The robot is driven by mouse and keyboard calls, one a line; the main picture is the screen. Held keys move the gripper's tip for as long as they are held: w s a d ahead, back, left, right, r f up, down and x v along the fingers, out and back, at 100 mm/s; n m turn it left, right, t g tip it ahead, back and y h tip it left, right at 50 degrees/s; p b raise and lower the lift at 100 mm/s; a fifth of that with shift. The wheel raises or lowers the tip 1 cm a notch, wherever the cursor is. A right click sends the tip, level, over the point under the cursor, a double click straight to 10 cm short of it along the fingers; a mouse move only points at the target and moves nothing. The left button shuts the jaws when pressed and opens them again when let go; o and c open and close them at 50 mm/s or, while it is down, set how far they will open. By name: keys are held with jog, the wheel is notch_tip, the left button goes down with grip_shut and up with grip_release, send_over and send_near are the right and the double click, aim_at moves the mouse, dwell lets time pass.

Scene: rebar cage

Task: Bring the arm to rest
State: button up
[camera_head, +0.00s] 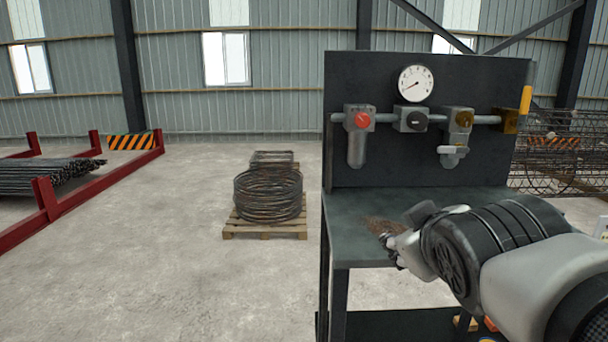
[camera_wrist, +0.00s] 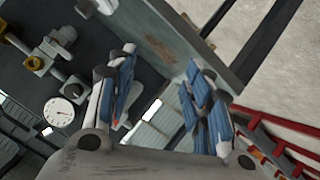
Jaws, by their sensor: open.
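My gripper (camera_wrist: 165,100) shows in the wrist view with its two blue-padded fingers spread apart and nothing between them. In the head view my arm reaches in from the lower right, and my gripper (camera_head: 388,248) is at its left end, above the bench top (camera_head: 347,217). The fingers are small and partly hidden there. The wrist view is strongly tilted, with the bench panel at left and the concrete floor at upper right.
A dark panel (camera_head: 420,95) behind the bench carries a gauge (camera_head: 415,83), a red knob (camera_head: 362,119) and a yellow handle (camera_head: 525,99). A pallet (camera_head: 265,229) with coiled wire (camera_head: 268,194) stands on the open floor. A red rack (camera_head: 75,195) holds bars at left.

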jog(key=s+a+f+m+g+y, duration=0.1)
jog(key=s+a+f+m+g, duration=0.15)
jog(key=s+f, duration=0.7)
jog(key=s+a+f+m+g, duration=0.1)
jog(key=s+f+m+g, duration=0.25)
jog(key=s+f, duration=0.6)
notch_tip(320, 180, down, 21)
jog(key=s+n+g+b, duration=0.1)
jog(key=s+b, duration=0.1)
jog(key=b, duration=1.9)
jog(key=shift+s+d+f+g+b, duration=0.15)
jog(key=shift+s+d+g+b, duration=0.05)
jog(key=shift+d+g+b, duration=0.1)
